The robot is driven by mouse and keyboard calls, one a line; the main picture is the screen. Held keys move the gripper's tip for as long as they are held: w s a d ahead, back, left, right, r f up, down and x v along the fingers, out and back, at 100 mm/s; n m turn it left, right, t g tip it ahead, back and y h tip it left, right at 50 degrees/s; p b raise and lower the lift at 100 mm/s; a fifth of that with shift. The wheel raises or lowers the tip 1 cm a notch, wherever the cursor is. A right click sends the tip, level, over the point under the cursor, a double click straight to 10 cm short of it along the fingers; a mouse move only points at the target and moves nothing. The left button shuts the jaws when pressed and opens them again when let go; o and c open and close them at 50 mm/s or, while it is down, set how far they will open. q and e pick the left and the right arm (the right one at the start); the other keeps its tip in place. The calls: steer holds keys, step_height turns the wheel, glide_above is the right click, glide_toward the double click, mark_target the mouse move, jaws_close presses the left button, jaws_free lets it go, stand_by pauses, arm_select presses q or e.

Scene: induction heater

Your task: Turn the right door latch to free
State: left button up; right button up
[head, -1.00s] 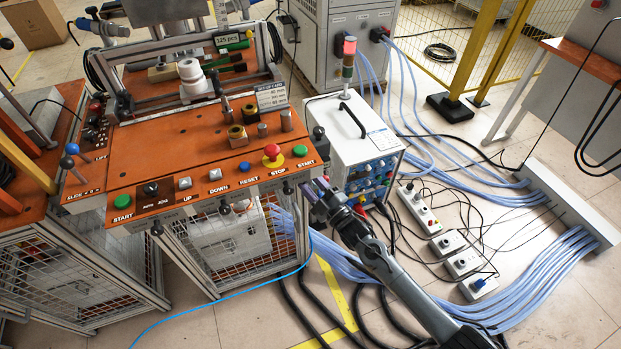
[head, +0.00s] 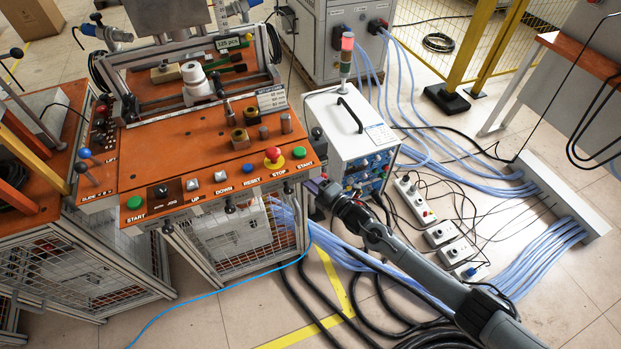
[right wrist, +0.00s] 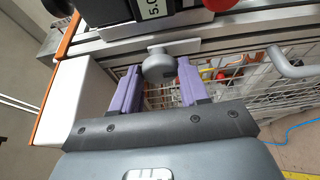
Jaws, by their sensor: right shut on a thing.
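The right door latch shows in the right wrist view as a round grey knob (right wrist: 159,66) on a light mounting plate, under the front edge of the machine. My right gripper (right wrist: 158,82) has its two purple fingers on either side of this knob and is shut on it. In the head view my right gripper (head: 314,187) is at the right front corner of the orange control panel (head: 180,145), by the STOP and START buttons, and it hides the latch there. My left gripper is in neither view.
The mesh door (head: 230,232) is below the panel; a grey handle (right wrist: 290,64) shows in the wrist view. The white power unit (head: 345,130) stands close behind my gripper. Cables and several socket boxes (head: 415,200) lie on the floor to the right.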

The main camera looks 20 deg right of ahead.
stand_by(0.4)
steer(key=o, duration=1)
steer(key=shift+o, duration=0.2)
steer(key=p+v, duration=0.3)
steer(key=v, duration=0.7)
steer(key=shift+s, duration=0.4)
steer(key=shift+d, duration=0.1)
